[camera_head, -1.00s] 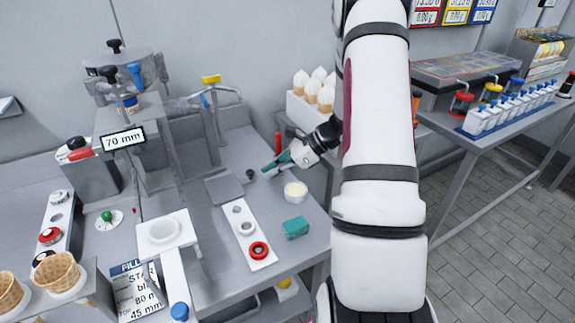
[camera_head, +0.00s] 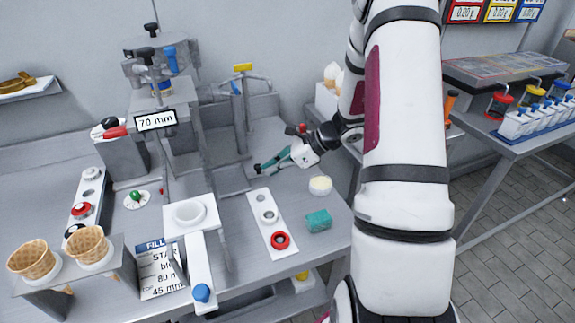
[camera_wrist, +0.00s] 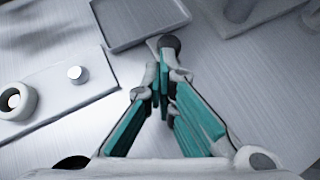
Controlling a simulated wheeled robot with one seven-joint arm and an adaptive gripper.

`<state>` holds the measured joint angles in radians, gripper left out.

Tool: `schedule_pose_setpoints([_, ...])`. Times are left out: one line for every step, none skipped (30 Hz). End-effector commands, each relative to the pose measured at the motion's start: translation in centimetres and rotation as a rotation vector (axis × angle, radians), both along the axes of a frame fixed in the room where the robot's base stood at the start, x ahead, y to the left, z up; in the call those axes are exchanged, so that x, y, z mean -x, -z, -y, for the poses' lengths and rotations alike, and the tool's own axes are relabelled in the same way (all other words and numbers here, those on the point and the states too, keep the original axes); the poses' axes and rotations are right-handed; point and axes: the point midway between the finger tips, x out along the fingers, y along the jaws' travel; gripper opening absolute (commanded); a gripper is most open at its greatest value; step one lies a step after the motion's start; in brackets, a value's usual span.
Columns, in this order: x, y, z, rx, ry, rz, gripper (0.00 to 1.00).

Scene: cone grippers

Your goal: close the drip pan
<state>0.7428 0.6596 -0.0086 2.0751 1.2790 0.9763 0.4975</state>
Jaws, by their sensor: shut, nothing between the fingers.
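The drip pan, a shallow grey square tray (camera_head: 234,182), lies low beside the ice cream machine (camera_head: 160,85), partly hidden by the machine's front upright in the head view. It also shows at the top of the wrist view (camera_wrist: 138,22). A dark round knob (camera_wrist: 170,42) is at its near corner. My gripper (camera_head: 258,168), with teal fingers, is shut and empty, low over the counter at the pan's right side. In the wrist view my gripper's fingertips (camera_wrist: 162,70) point at the knob, very close to it; I cannot tell whether they touch.
A white panel with round holes and a red ring (camera_head: 280,240) lies in front of the pan. A small cream-filled cup (camera_head: 320,185) and a teal sponge (camera_head: 318,220) are to the right.

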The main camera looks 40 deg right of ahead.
Motion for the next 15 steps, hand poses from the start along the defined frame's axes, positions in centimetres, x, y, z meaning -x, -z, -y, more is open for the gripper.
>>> schedule_pose_setpoints([-0.5, 0.1, -1.6, -0.001, -0.006, 0.001, 0.00])
schedule_pose_setpoints([-0.7, 0.1, -2.3, -0.001, -0.005, 0.001, 0.00])
schedule_pose_setpoints([-1.0, 0.2, -3.3, 0.000, -0.006, 0.000, 0.00])
schedule_pose_setpoints([-1.2, 0.2, -4.0, -0.001, -0.006, 0.000, 0.00])
schedule_pose_setpoints([-1.4, 0.1, -4.6, -0.001, -0.006, 0.001, 0.00])
schedule_pose_setpoints([-1.6, 0.2, -5.5, 0.000, -0.005, 0.000, 0.00])
schedule_pose_setpoints([-1.8, 0.2, -6.1, 0.000, -0.005, 0.000, 0.00])
schedule_pose_setpoints([-2.0, 0.2, -6.7, -0.001, -0.004, -0.001, 0.00])
schedule_pose_setpoints([-2.2, 0.2, -7.4, 0.000, -0.005, 0.000, 0.00])
schedule_pose_setpoints([-2.3, 0.2, -7.9, 0.001, -0.005, -0.001, 0.00])
schedule_pose_setpoints([-2.4, 0.2, -8.3, 0.000, -0.003, 0.000, 0.00])
schedule_pose_setpoints([-2.6, 0.2, -8.8, 0.001, -0.004, -0.001, 0.00])
schedule_pose_setpoints([-2.6, 0.2, -9.1, 0.001, -0.004, -0.001, 0.00])
schedule_pose_setpoints([-2.7, 0.1, -9.4, 0.000, -0.003, -0.001, 0.00])
schedule_pose_setpoints([-2.8, 0.1, -9.7, 0.000, -0.002, -0.001, 0.00])
